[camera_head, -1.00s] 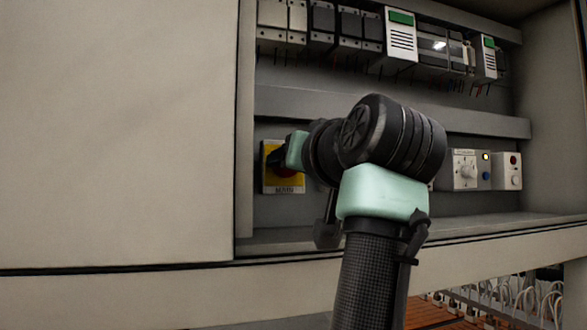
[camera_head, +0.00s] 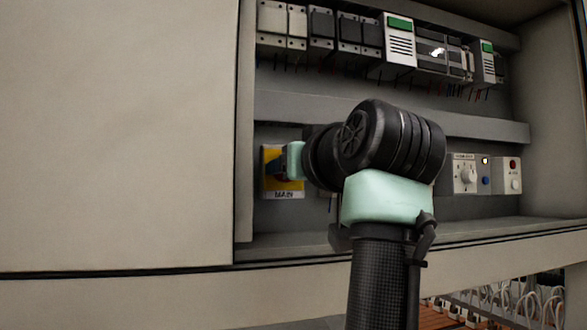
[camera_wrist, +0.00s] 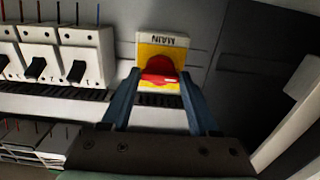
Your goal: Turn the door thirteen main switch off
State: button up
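The main switch is a red rotary knob (camera_wrist: 160,70) on a yellow plate (camera_head: 268,184) labelled MAIN. It is at the left of the open cabinet's lower row in the head view. The label is upside down in the wrist view. My gripper (camera_wrist: 160,84) faces the switch, with its two dark blue fingers apart, one on each side of the knob. No clear contact with the knob shows. In the head view my wrist covers much of the knob, and its turned position is hard to read.
A white box with a rotary dial (camera_head: 465,174) and a box with red and white buttons (camera_head: 508,175) sit to the right. Breakers (camera_head: 320,27) line the upper rail. A closed grey panel (camera_head: 115,130) fills the left. The cabinet's lower lip (camera_head: 480,231) runs below my arm.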

jog(key=o, duration=0.4)
jog(key=b+v, duration=0.6)
jog(key=v, duration=0.7)
jog(key=shift+b, duration=0.35)
jog(key=shift+r, duration=0.1)
notch_tip(320, 180, down, 10)
jog(key=s+a+m+t+h, duration=0.2)
jog(key=m+t+h, duration=0.1)
jog(key=t+h, duration=0.3)
jog(key=s+a+f+t, duration=0.1)
jog(key=s+t, duration=0.3)
jog(key=s, duration=0.5)
jog(key=shift+s+a+f+m+b, duration=0.3)
jog(key=shift+a+f+m+b, duration=0.1)
jog(key=shift+a, duration=0.15)
